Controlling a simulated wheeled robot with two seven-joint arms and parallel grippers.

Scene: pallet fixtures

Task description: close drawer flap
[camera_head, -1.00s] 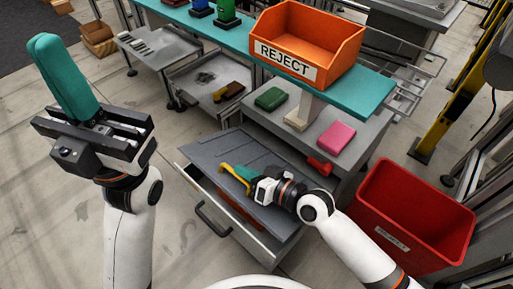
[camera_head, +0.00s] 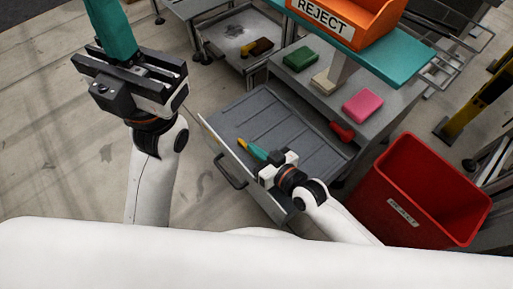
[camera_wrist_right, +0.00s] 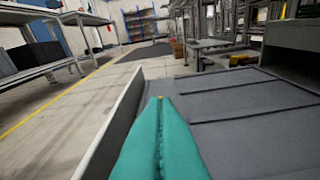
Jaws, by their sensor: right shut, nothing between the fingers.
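The drawer (camera_head: 229,157) stands pulled out of the grey cabinet, with its dark handle (camera_head: 229,172) on the front. A grey ribbed panel (camera_head: 285,120), apparently the flap, lies roughly flat across it. It also shows at the right in the right wrist view (camera_wrist_right: 245,115). My right gripper (camera_head: 252,149) is shut and empty, its teal fingers low over the panel near the drawer's front wall. A small yellow piece (camera_head: 242,143) shows at its fingertips; I cannot tell whether they touch. My left gripper (camera_head: 112,32) is raised at the left, teal fingers together, tips cut off.
A red bin (camera_head: 415,190) stands right of the drawer. An orange REJECT bin (camera_head: 345,22) sits on the teal shelf above. Floor left of the drawer is clear.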

